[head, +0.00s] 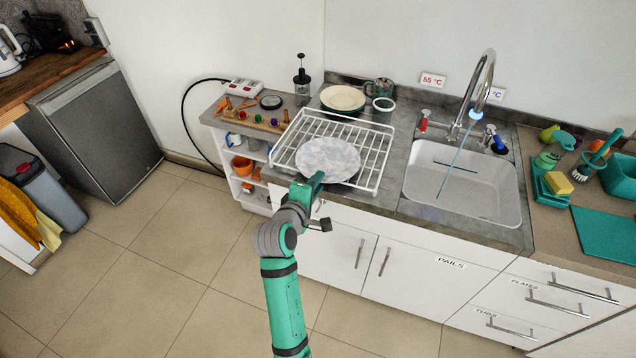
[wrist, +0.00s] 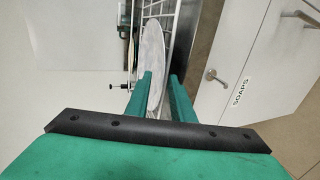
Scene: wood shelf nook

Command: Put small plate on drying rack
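The small plate (head: 328,158) is pale with a faint mottled pattern. In the head view it shows over the front part of the white wire drying rack (head: 376,186). The head view does not settle whether it touches the wires. My gripper (head: 316,180) is at the plate's near edge, with its fingers close together. In the wrist view the plate (wrist: 154,62) appears nearly edge-on, its rim between the two green fingers of my gripper (wrist: 160,85). The gripper looks shut on that rim. The rack (wrist: 168,22) shows behind the plate there.
Stacked plates (head: 343,98) and a mug (head: 379,88) stand behind the rack. The sink (head: 463,185) and its faucet are to the right. White cabinet fronts (head: 330,245) lie below the counter, close to my arm.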

